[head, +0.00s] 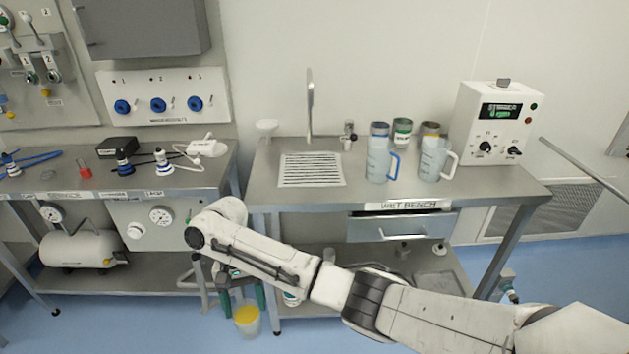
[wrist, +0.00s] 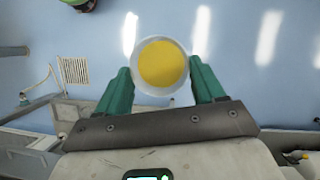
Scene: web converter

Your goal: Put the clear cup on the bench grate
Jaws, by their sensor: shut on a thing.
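The clear cup (head: 247,321) holds something yellow and is between my gripper's green fingers, below bench height in front of the wet bench. In the wrist view the cup (wrist: 162,65) is seen from above, with its round pale rim around the yellow contents. My gripper (head: 243,302) is shut on it, one finger on each side; it also shows in the wrist view (wrist: 162,82). The bench grate (head: 312,170), a slotted pale panel, lies bare on the left part of the wet bench top, above and to the right of the cup in the head view.
The wet bench (head: 370,204) has a front edge and lower shelf near my arm. Two handled jugs (head: 432,160) and several jars stand right of the grate. A thin upright spout (head: 310,105) rises behind it, and a small white funnel-like dish (head: 266,128) stands back left.

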